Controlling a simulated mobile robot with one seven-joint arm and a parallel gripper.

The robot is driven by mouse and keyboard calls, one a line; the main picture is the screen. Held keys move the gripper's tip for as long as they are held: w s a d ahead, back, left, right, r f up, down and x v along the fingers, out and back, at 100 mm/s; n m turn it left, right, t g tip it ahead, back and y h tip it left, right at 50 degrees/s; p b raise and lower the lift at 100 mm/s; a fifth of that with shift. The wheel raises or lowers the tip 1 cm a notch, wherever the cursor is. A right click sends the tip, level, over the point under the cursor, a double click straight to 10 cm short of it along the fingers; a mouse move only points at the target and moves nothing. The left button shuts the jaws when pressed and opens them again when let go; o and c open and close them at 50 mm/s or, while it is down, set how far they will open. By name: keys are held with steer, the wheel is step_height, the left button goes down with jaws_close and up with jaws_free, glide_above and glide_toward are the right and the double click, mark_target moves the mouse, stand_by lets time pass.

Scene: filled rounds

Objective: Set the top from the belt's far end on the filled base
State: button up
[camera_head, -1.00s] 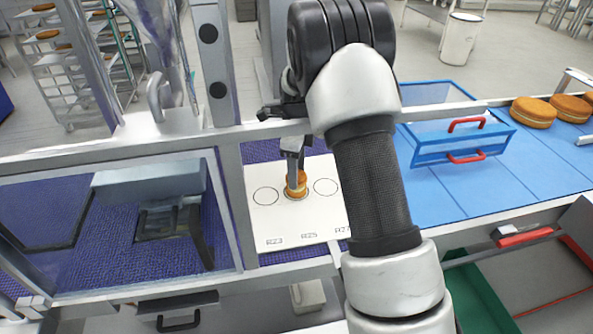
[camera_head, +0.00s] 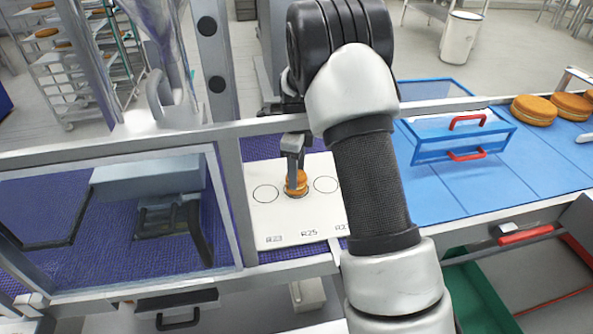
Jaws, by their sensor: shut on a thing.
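A small round orange-brown cake piece (camera_head: 298,184) sits at the middle circle of the white board (camera_head: 275,229) on the purple belt. My gripper (camera_head: 295,174) reaches down over it and is shut on its top part. A pale band shows below the brown top, so the piece looks like a top on a filled base, upright at the circle. Whether the top fully touches the base is too small to tell. My arm hides the board's right side.
A metal frame bar (camera_head: 300,122) runs behind the board. A blue clear-sided box with red handles (camera_head: 467,122) stands at the right on the blue belt (camera_head: 470,190). Larger brown rounds (camera_head: 534,111) lie at the far right. A filling machine (camera_head: 170,110) stands at the left.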

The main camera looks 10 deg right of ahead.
steer(key=shift+f, duration=0.2)
steer(key=o, duration=0.8)
steer(key=shift+o, duration=0.5)
steer(key=o, duration=0.4)
steer(key=shift+r+p, duration=2.3)
steer(key=shift+r, duration=1.2)
